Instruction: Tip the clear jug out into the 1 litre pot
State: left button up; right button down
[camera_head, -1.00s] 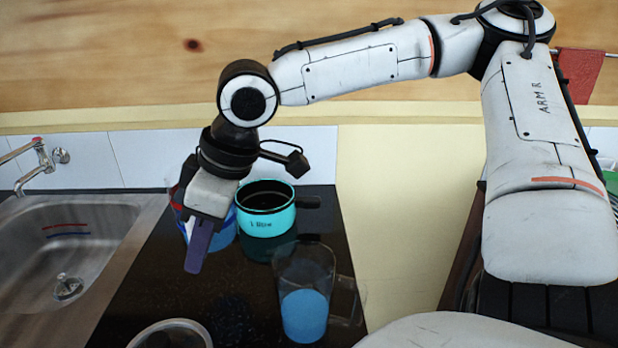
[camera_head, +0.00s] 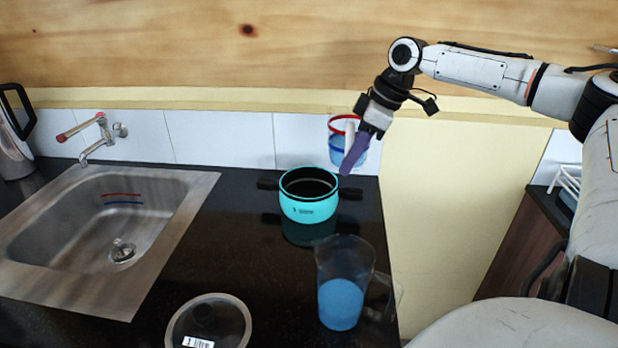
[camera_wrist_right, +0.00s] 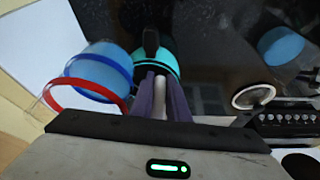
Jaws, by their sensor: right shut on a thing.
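The 1 litre pot (camera_head: 309,206) is turquoise with dark side handles and stands on the black counter; it also shows in the wrist view (camera_wrist_right: 165,62). The clear jug (camera_head: 342,290), with blue contents low inside, stands upright in front of the pot. My right gripper (camera_head: 352,162) is behind and right of the pot, shut on the white handle (camera_wrist_right: 158,98) of a see-through jug with a red rim and blue band (camera_head: 337,148). That jug looks roughly upright and raised near the tiled wall. The clear jug's blue contents show in the wrist view (camera_wrist_right: 280,46). My left gripper is not in view.
A round glass lid (camera_head: 208,322) lies at the front of the counter. A steel sink (camera_head: 150,245) with a tap (camera_head: 97,140) is at left, and a kettle (camera_head: 14,140) stands at the far left. Counter between sink and pot is clear.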

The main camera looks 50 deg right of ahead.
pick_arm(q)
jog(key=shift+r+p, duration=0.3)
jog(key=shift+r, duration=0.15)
pick_arm(e)
jog(key=s+d+f, duration=0.2)
jog(key=d+f, duration=0.2)
jog(key=shift+s, duration=0.1)
